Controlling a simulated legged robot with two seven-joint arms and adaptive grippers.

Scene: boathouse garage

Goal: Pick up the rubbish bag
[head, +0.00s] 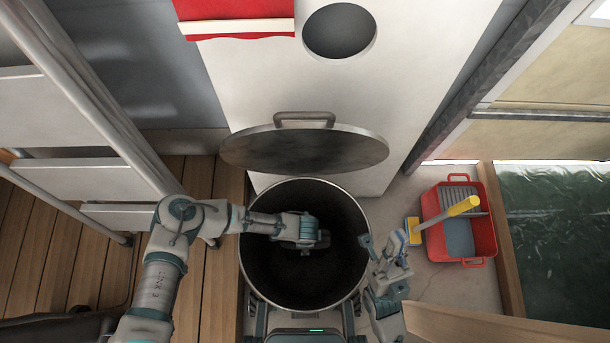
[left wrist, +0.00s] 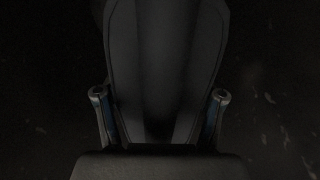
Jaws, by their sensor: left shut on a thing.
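An open round metal bin (head: 357,222) stands in front of me, its inside very dark. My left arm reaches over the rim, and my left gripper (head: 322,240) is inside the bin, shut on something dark. I take it to be the rubbish bag, whose outline I cannot make out in the head view. In the left wrist view the space around the left gripper (left wrist: 160,115) is nearly black with faint light specks. My right gripper (head: 382,243) is beside the bin's right rim, open and empty.
The bin's lid (head: 300,150) stands raised behind the opening. A red bucket (head: 487,225) with a yellow-handled tool is on the floor at right. White drawers (head: 70,180) stand at left. A white panel with a round hole (head: 280,85) is behind the bin.

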